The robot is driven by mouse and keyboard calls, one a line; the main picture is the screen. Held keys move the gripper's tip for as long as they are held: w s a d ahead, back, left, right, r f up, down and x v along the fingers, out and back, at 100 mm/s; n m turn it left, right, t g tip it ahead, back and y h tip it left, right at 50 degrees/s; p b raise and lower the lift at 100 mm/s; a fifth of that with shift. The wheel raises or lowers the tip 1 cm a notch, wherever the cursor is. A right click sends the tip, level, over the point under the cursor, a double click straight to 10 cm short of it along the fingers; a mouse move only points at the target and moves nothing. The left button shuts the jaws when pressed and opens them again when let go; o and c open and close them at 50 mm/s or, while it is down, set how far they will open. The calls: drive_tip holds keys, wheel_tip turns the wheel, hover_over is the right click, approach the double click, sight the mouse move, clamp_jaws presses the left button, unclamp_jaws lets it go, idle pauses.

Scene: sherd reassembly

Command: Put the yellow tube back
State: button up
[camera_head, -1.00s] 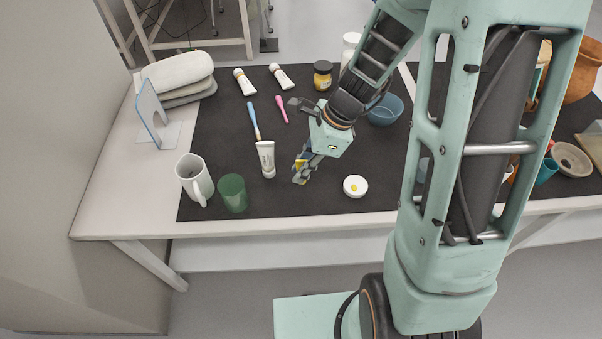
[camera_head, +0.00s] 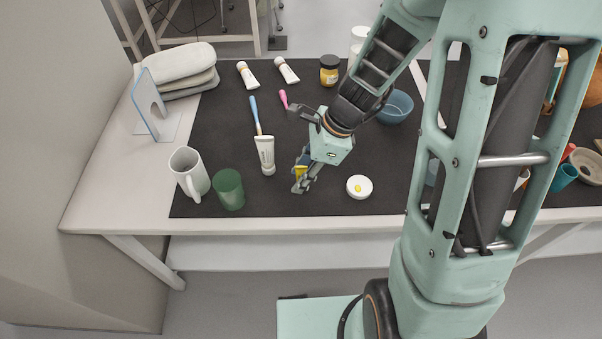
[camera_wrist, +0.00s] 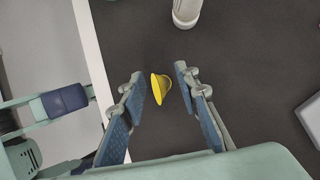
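A small yellow piece (camera_wrist: 158,88) lies between the two fingers of my gripper (camera_wrist: 163,95) in the wrist view. Dark mat shows on both sides of it, so the fingers look apart from it. It looks like a pointed yellow form; I cannot tell that it is a whole tube. In the head view, my gripper (camera_head: 301,182) is low over the front middle of the dark mat, with a bit of yellow (camera_head: 301,172) showing at the fingers, mostly hidden. A white tube (camera_head: 266,155) lies just left of the gripper, also seen in the wrist view (camera_wrist: 187,12).
A green cup (camera_head: 229,190) and grey mug (camera_head: 189,173) stand at left. Two more white tubes (camera_head: 247,75), a yellow jar (camera_head: 329,70) and a blue bowl (camera_head: 396,106) are farther back.

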drive_tip(key=p+v, duration=0.3)
drive_tip(key=v, duration=0.9)
drive_tip(key=shift+r, duration=0.2)
drive_tip(key=shift+w, duration=0.1)
